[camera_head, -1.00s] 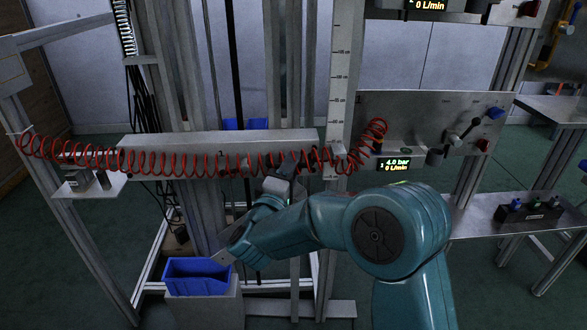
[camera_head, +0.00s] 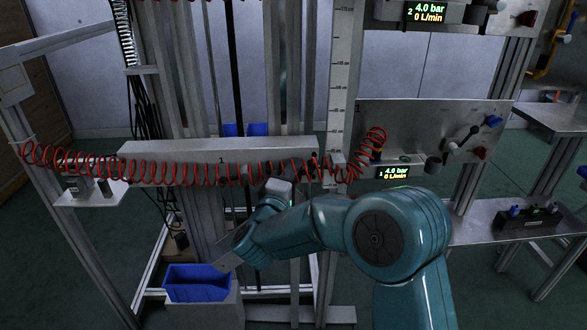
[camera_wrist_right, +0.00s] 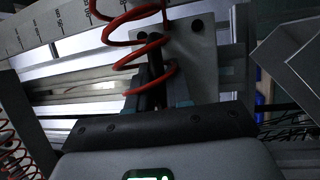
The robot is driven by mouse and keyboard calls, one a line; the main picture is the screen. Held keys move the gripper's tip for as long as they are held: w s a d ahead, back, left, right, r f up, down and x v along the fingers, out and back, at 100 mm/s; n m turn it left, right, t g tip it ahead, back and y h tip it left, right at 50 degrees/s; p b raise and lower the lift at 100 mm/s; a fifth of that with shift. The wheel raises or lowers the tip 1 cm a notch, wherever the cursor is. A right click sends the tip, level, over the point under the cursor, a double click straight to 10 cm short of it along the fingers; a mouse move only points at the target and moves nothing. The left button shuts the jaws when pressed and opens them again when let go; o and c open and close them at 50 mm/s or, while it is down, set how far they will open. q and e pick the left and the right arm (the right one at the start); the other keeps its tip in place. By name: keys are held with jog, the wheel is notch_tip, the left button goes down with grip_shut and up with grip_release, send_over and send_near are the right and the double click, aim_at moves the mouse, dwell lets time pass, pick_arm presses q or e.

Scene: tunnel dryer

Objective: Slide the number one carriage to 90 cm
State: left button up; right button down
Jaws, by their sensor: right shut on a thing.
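The number one carriage (camera_head: 221,160) is a long level grey beam marked 1, across the upright posts in the head view. An upright scale (camera_head: 341,90) with centimetre marks stands at its right end; I cannot read the exact height. My right gripper (camera_head: 280,188) is just below the beam, right of its middle. In the right wrist view the gripper (camera_wrist_right: 164,90) is shut around a dark handle (camera_wrist_right: 155,72) in front of a light plate (camera_wrist_right: 192,48) with dark screws. A red coiled hose partly covers the handle. My left gripper is out of view.
The red coiled hose (camera_head: 110,166) hangs along the beam's front. A valve panel (camera_head: 430,130) is at the right, with a pressure display (camera_head: 393,172) below it. A blue bin (camera_head: 198,289) stands low under the beam. A shelf (camera_head: 500,230) is at the right.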

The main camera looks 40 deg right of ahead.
notch_tip(320, 180, up, 10)
jog(key=p, duration=0.7)
jog(key=shift+r, duration=0.15)
jog(key=shift+f, duration=0.25)
jog(key=c, duration=1.1)
grip_release()
jog(key=shift+f, duration=0.1)
jog(key=v, duration=0.5)
jog(key=p+v, duration=0.1)
jog(key=v, duration=1)
jog(key=shift+a+f, duration=0.2)
jog(key=shift+f, duration=0.1)
